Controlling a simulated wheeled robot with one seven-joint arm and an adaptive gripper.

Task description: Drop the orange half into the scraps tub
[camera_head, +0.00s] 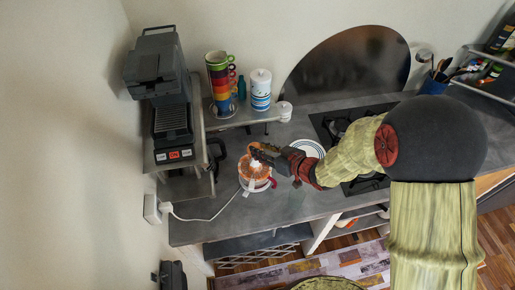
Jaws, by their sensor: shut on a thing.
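My gripper (257,154) is over the counter at the left of the hob, its fingers pointing left. It is shut on the orange half, which is small and mostly hidden by the fingers. Right under the fingers stands a white, round appliance with an orange top (254,172), like a citrus juicer. I cannot tell whether the orange half touches it. I cannot make out the scraps tub for certain.
A white cord (211,218) runs from a wall socket to the appliance. A coffee machine (167,90), stacked coloured cups (220,80) and a blue-white canister (261,90) stand behind left. A white plate (309,147) lies right, near the hob (338,126). The front counter (285,215) is clear.

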